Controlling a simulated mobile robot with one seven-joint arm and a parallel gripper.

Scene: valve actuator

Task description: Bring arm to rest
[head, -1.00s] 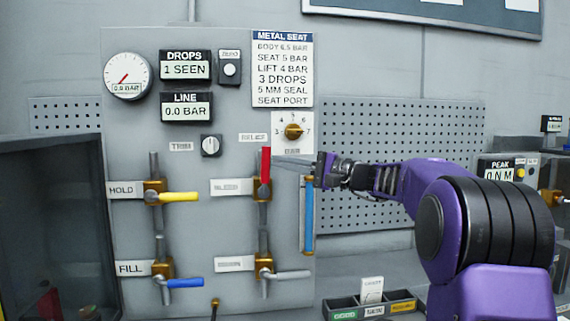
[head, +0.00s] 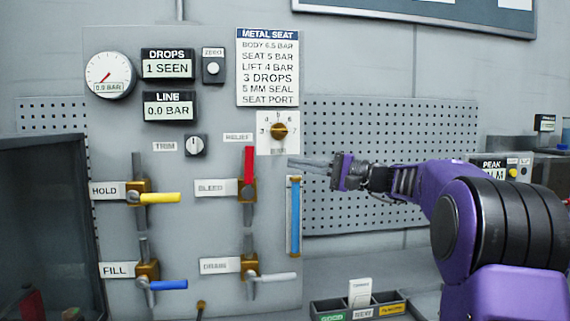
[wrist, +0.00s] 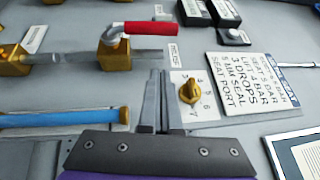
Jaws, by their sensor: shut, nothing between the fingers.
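My purple arm reaches in from the right in the head view. My gripper (head: 292,163) is shut and empty. Its fingertips are in front of the panel (head: 215,225), just right of the upright red relief lever (head: 249,165) and below the brass dial (head: 279,130). In the wrist view the closed fingers (wrist: 157,75) point at the panel between the red lever (wrist: 155,27) and the brass dial (wrist: 190,92). I cannot tell exactly how far the fingertips are from the panel.
The yellow hold lever (head: 160,198), blue fill lever (head: 168,286) and grey drain lever (head: 274,277) stick out rightward. A blue tube (head: 295,217) stands upright below my gripper. A sorting tray (head: 327,304) lies low at the right. A dark cabinet (head: 45,220) stands at left.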

